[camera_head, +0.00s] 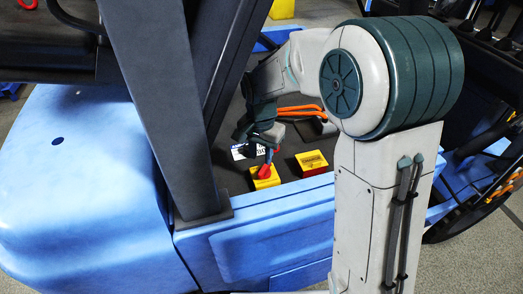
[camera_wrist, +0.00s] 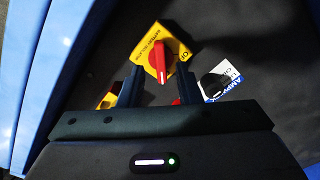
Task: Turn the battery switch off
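The battery switch is a red rotary knob (camera_wrist: 171,52) on a yellow label plate (camera_wrist: 148,42) in the wrist view. In the head view, the red knob (camera_head: 264,172) sits on its yellow box (camera_head: 266,182). My gripper (camera_wrist: 159,76) is open in the wrist view, its two dark fingers apart and empty, with the knob just beyond and between the fingertips. In the head view my gripper (camera_head: 269,150) points down just above the knob; contact cannot be told. Part of the plate's lettering is too small to read.
A white and blue lamp plate with a black knob (camera_wrist: 214,83) is close beside the switch. Another yellow-topped red box (camera_head: 311,162) stands to the right in the head view. A dark post (camera_head: 170,100) rises at left, and a blue body panel (camera_head: 270,235) is in front.

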